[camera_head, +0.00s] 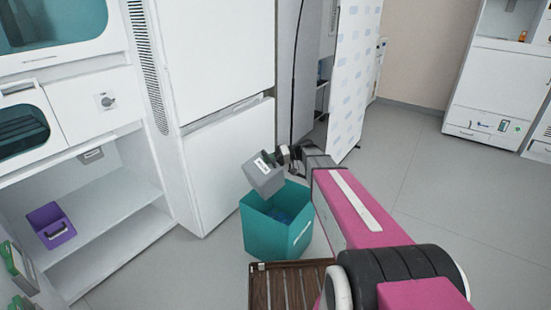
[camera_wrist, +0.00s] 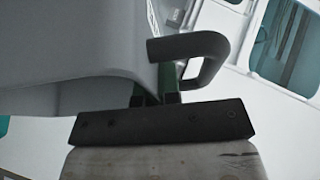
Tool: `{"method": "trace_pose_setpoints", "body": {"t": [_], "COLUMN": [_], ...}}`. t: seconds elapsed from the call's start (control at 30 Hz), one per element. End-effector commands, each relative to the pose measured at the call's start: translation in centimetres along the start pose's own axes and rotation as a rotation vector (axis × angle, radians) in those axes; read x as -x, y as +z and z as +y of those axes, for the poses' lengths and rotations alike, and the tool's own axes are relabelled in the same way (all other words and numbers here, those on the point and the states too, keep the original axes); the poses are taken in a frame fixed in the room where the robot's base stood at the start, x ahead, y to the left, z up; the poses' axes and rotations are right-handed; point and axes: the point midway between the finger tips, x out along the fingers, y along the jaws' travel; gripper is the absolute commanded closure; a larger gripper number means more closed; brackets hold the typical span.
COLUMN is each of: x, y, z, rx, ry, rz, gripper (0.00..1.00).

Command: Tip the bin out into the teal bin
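A small grey bin (camera_head: 264,175) with a white label is held tilted in the air above the teal bin (camera_head: 260,232). My gripper (camera_head: 290,155) is at its right side, at the end of my pink arm. In the wrist view my gripper (camera_wrist: 168,98) is closed around the black handle (camera_wrist: 205,52) of the grey bin (camera_wrist: 75,45). The teal bin stands on the floor and has some dark blue stuff inside. The inside of the grey bin is hidden, so I cannot tell what is in it.
A white fridge-like cabinet (camera_head: 232,165) stands right behind the bins. A purple bin (camera_head: 51,225) is on a white shelf at the left. A brown slatted surface (camera_head: 289,287) is in front of the teal bin. The floor at the right (camera_head: 430,190) is clear.

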Motion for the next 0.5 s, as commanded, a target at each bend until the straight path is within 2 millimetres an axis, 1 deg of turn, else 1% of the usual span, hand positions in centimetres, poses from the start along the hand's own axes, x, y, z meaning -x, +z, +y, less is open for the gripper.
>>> {"method": "trace_pose_setpoints", "body": {"t": [0.03,0.33,0.4,0.5], "x": [-0.6,-3.7,-4.2,-5.0], "y": [0.3,0.7,1.2,1.8], "z": [-0.8,-3.0,-2.0,-1.2], "rx": [0.019,0.122,0.139,0.168], "ry": [0.039,0.285,0.333,0.403], "rz": [-0.016,-0.117,-0.136,-0.164], "gripper": [1.0,1.0,1.0,1.0]}}
